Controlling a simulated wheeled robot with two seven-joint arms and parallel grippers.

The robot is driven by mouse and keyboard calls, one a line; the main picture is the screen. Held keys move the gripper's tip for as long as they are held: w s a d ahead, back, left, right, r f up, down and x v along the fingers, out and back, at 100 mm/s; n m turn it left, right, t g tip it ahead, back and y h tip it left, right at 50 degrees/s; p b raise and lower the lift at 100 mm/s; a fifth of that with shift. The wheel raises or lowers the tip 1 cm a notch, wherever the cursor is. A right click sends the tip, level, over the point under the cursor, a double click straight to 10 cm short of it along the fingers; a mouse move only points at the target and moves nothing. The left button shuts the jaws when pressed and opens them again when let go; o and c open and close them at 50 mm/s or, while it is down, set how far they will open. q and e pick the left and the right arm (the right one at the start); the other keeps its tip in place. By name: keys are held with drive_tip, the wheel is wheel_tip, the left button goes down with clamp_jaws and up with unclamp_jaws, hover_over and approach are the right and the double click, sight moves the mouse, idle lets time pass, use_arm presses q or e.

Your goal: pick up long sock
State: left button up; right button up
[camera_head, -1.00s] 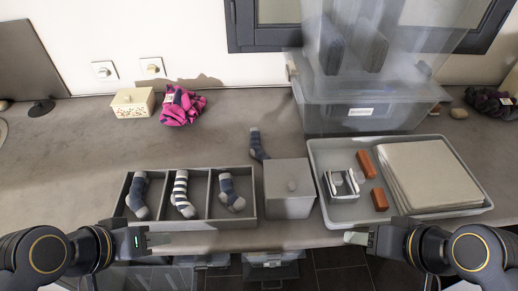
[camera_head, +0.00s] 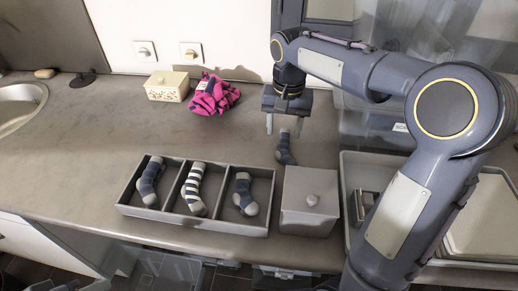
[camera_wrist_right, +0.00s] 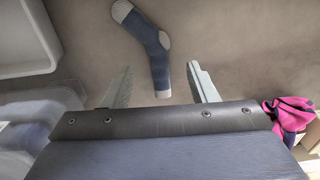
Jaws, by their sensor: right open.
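The long sock (camera_head: 285,147) is blue-grey with pale grey toe and heel. It lies on the counter behind the lidded grey box. In the right wrist view the long sock (camera_wrist_right: 155,50) lies bent, its cuff end reaching down between the fingers. My left gripper is not in view.
A three-compartment box (camera_head: 222,221) holds one sock per compartment, left of the lidded grey box (camera_head: 309,205). A pink cloth (camera_head: 214,95) and a cream box (camera_head: 167,86) stand at the back. A grey tray (camera_head: 349,168) is partly hidden by my arm.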

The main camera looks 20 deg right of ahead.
sight(283, 148)
drive_tip(key=f, duration=0.5)
drive_tip(key=w+f, duration=0.1)
drive_tip(key=f, duration=0.2)
drive_tip(key=shift+d, duration=0.4)
drive_tip(key=c, duration=1)
